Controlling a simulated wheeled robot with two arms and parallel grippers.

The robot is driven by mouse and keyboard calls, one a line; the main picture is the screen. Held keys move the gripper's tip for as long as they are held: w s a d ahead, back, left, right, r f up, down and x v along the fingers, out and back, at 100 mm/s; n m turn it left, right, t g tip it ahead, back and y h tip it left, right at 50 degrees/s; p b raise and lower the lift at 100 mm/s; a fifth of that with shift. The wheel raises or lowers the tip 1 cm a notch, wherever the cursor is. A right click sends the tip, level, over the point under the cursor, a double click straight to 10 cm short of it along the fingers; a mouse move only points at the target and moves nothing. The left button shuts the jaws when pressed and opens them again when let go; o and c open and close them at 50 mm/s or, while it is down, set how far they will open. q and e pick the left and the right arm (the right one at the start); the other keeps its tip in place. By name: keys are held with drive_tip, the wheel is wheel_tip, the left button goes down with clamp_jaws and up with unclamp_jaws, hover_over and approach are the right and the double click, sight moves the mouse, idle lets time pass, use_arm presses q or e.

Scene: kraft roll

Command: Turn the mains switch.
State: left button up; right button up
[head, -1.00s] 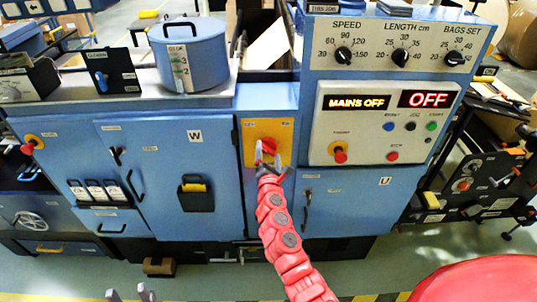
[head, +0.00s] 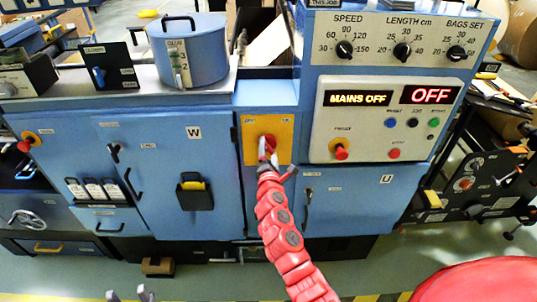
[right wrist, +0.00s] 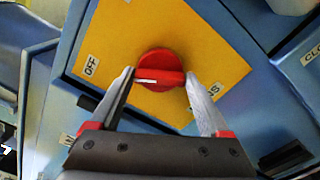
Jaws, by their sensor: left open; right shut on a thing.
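The mains switch is a round red knob (head: 267,137) with a raised bar, on a yellow plate (head: 284,150) in the middle of the blue machine. In the right wrist view the knob (right wrist: 157,60) has a white mark pointing left, toward the side with the OFF label (right wrist: 91,66). My right gripper (right wrist: 160,77) is shut on the knob's bar, one finger at each end. In the head view my right gripper (head: 266,152) partly covers the knob. My left gripper (head: 129,295) is open and empty at the bottom edge, far from the switch.
The panel displays read MAINS OFF (head: 358,98) and OFF (head: 432,95). A red button on a yellow base (head: 341,150) sits right of the switch. A blue lidded pot (head: 188,55) stands above left. Cabinet door handles (head: 131,184) stick out.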

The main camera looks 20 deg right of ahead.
drive_tip(key=m+b, duration=0.3)
drive_tip(key=shift+f+m, duration=0.25)
drive_tip(key=shift+m, duration=0.15)
drive_tip(key=m+b, duration=0.9)
drive_tip(key=b, duration=0.1)
drive_tip(key=shift+f+b, duration=0.15)
drive_tip(key=shift+b, duration=0.15)
drive_tip(key=shift+m+b, duration=1.1)
drive_tip(key=shift+m, duration=0.2)
drive_tip(key=o, duration=1.2)
drive_tip(key=shift+r, duration=0.2)
drive_tip(key=shift+s, duration=0.1)
